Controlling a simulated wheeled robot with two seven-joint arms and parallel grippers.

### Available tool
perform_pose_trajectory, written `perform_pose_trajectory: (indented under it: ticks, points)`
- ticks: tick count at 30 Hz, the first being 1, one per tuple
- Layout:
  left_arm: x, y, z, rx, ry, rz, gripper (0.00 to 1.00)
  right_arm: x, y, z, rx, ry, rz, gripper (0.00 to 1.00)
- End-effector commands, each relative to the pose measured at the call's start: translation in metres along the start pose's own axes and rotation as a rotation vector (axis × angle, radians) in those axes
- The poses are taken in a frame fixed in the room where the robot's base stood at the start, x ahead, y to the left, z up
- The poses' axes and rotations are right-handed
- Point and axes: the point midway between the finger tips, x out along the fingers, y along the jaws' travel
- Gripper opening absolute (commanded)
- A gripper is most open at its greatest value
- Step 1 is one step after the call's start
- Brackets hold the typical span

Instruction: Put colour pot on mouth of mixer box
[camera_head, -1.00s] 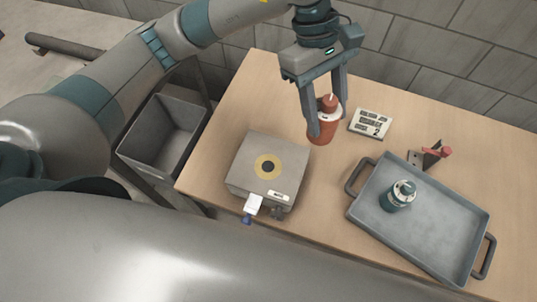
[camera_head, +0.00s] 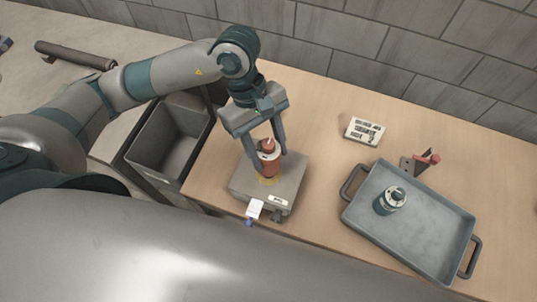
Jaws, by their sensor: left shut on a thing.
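A red colour pot with a white band (camera_head: 268,158) is between the fingers of my left gripper (camera_head: 266,163), which is shut on it. The pot is roughly upright over the grey mixer box (camera_head: 289,187). My right gripper is not in view.
A grey tray (camera_head: 425,235) holding a teal pot (camera_head: 389,201) stands on the right. Behind it are a red-handled bracket (camera_head: 420,163) and a white labelled block (camera_head: 365,131). A grey bin (camera_head: 171,143) stands left of the wooden table (camera_head: 314,219).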

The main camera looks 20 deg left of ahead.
Motion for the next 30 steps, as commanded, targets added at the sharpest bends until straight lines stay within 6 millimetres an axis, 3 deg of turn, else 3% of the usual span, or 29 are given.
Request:
perform_pose_trajectory:
  ticks: [8, 17, 30]
  points:
    - [0.004, 0.000, -0.002, -0.004, -0.001, -0.002, 0.19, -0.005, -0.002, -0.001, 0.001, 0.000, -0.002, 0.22]
    - [0.033, 0.000, -0.013, -0.004, -0.002, -0.002, 0.19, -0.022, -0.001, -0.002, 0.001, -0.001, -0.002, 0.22]
    - [0.039, 0.001, -0.016, 0.000, 0.000, 0.001, 0.19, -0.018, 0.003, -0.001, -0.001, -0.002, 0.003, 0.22]
